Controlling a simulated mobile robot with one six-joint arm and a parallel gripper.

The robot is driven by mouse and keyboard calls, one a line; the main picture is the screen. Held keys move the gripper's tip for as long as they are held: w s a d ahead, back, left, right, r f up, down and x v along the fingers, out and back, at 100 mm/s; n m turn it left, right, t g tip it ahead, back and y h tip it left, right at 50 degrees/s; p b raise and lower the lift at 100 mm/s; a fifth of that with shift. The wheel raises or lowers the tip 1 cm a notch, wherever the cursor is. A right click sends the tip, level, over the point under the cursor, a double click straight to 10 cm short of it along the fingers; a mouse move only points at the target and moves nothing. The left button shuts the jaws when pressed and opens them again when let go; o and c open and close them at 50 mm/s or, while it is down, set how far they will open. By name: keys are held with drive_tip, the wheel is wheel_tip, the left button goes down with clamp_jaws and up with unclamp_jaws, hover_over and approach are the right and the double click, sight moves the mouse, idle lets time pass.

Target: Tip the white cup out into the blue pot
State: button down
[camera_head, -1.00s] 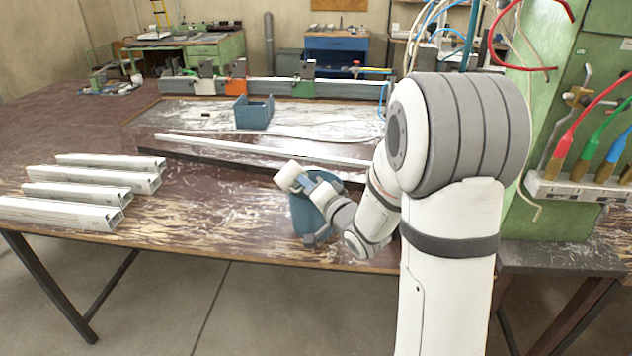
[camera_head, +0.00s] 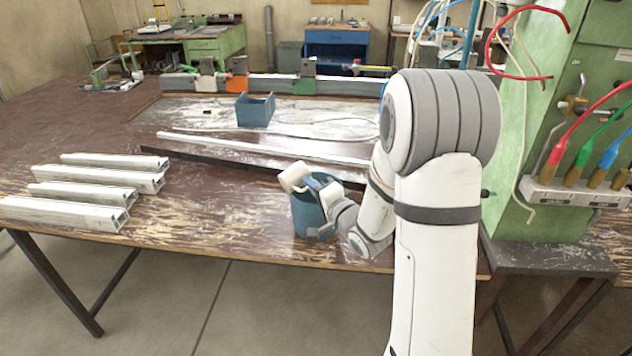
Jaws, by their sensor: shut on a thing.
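The white cup (camera_head: 293,176) is tilted on its side at the upper left rim of the blue pot, above the table. The blue pot (camera_head: 305,215) stands upright near the table's front edge. My gripper (camera_head: 312,183) is shut on the white cup, over the pot's mouth. My gripper and wrist hide the right part of the pot and much of its opening. I cannot see what is in the cup or the pot.
Several white metal profiles (camera_head: 97,177) lie on the left of the worn table (camera_head: 215,225). A long white bar (camera_head: 265,148) lies behind the pot. A blue open bin (camera_head: 254,112) stands farther back. A green cabinet with coloured cables (camera_head: 532,150) rises at the right. The table between the profiles and the pot is clear.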

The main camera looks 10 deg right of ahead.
drive_tip(key=shift+w+d+r+m+p, duration=0.15)
drive_tip(key=shift+d+m+p, duration=0.3)
drive_tip(key=shift+m, duration=0.05)
drive_tip(key=shift+d+f+m, duration=0.15)
drive_tip(key=shift+f+m, duration=0.45)
drive_tip(key=shift+m, duration=0.3)
drive_tip(key=shift+w+d+r+m, duration=0.1)
drive_tip(key=shift+m, duration=0.4)
drive_tip(key=shift+p, duration=0.3)
